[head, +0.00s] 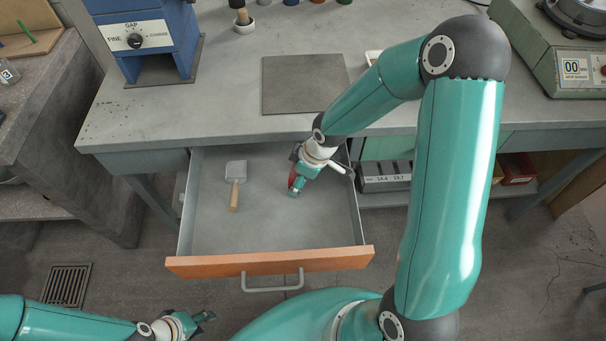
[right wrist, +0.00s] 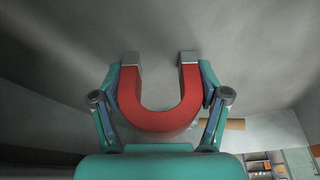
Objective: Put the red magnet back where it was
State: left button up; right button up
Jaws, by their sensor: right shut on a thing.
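The red horseshoe magnet (right wrist: 160,121) with grey tips is between the two fingers of my right gripper (right wrist: 160,98) in the right wrist view. In the head view a small red part of the magnet (head: 292,179) shows beside my right gripper (head: 295,184), which reaches down into the open drawer (head: 270,230). Whether the magnet touches the drawer floor is not clear. My left gripper (head: 204,317) is at the lower left, in front of the drawer and away from it; its finger opening is too small to tell.
The front and middle of the drawer are clear.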

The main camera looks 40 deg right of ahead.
jog(key=shift+f, duration=0.1)
jog(key=o, duration=1.7)
jog(key=shift+d+r, duration=0.1)
jog(key=shift+r, duration=0.4)
jog(key=p+v, duration=0.2)
jog(key=v, duration=0.9)
jog(key=shift+s+r, duration=0.1)
jog(key=shift+s, duration=0.05)
